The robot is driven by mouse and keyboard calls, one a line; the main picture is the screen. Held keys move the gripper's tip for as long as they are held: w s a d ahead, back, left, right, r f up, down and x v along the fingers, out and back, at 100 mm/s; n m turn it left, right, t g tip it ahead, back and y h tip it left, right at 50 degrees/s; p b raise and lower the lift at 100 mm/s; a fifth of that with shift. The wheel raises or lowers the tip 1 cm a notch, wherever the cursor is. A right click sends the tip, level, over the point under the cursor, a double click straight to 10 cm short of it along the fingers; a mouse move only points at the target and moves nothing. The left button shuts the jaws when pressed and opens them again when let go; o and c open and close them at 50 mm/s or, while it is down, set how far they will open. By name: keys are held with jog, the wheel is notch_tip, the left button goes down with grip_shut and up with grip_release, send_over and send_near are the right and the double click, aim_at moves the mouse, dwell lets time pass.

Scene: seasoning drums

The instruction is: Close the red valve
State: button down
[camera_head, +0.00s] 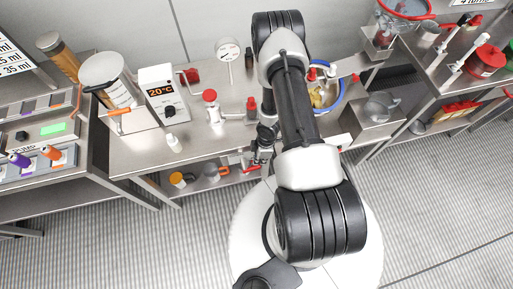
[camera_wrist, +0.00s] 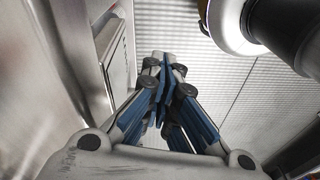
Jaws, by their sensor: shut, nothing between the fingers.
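My gripper (camera_head: 258,158) is at the front edge of the middle steel bench in the head view, pointing down. In the wrist view my gripper (camera_wrist: 160,88) has its blue-sided fingers together with nothing between them. A small red part (camera_head: 252,170), perhaps the red valve handle, shows just below the gripper tips by the lower shelf. I cannot tell whether the gripper touches it, or how the handle is turned. No red part shows in the wrist view. My arm covers the bench to the right of the gripper.
The middle bench (camera_head: 150,150) holds a red-topped fitting (camera_head: 210,105), a white bottle (camera_head: 173,143), a temperature display (camera_head: 163,95) and a gauge (camera_head: 229,50). Orange-lidded jars (camera_head: 178,179) stand on the lower shelf. The striped floor (camera_head: 430,215) at the front right is clear.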

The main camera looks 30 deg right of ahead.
jog(key=shift+s+a+f, duration=0.1)
jog(key=shift+s+f, duration=0.1)
jog(key=shift+f, duration=0.1)
jog(key=shift+d+f+b, duration=0.1)
jog(key=shift+d+b, duration=0.1)
jog(key=shift+b, duration=0.1)
dwell(0.6)
